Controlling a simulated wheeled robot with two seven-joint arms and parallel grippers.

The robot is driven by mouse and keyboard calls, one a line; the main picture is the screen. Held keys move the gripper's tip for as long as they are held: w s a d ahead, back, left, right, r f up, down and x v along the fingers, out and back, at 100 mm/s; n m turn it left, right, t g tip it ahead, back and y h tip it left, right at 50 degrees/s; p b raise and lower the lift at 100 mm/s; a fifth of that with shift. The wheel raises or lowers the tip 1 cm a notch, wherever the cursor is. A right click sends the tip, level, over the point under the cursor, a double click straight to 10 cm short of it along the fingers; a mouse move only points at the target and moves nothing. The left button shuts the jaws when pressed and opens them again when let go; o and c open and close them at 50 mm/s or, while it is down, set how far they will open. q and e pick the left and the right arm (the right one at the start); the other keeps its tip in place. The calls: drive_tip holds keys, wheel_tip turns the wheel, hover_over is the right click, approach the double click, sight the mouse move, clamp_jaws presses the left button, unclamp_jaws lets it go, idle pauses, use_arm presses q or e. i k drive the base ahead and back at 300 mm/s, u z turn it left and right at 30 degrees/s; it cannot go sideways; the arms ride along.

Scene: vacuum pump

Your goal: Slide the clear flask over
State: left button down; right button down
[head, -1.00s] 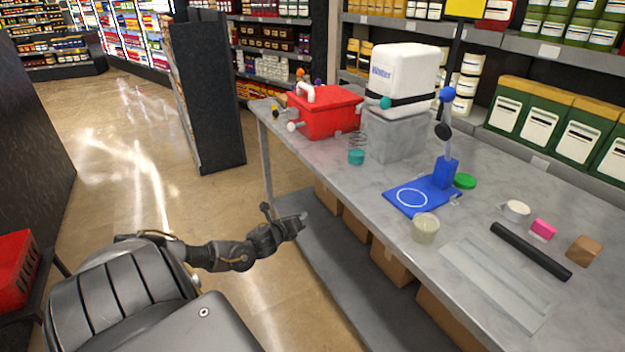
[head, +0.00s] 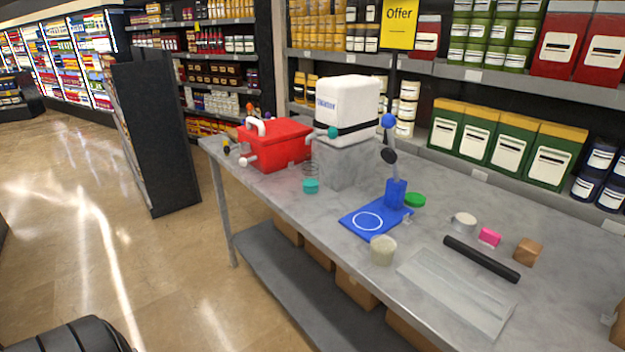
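No plainly clear flask stands out on the grey table (head: 290,205). A pale translucent cup (head: 383,251) stands upright near the table's front edge, just in front of a blue stand (head: 352,221) with a white ring on its base. Further left, a thin, see-through coiled outline (head: 310,169) rises above a teal base (head: 311,187); I cannot tell whether it is glass or wire. Neither of my grippers is in view.
A red box (head: 275,148) and a white-topped unit on a grey block (head: 343,163) stand at the back left. Shelves stand behind.

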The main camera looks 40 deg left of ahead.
sight(310, 166)
drive_tip(key=u, duration=0.85)
drive_tip(key=k, duration=1.15)
drive_tip(key=u, duration=1.5)
drive_tip(key=i, duration=1.2)
drive_tip(key=z, duration=0.6)
drive_tip(key=i, duration=0.7)
drive_tip(key=z, duration=0.4)
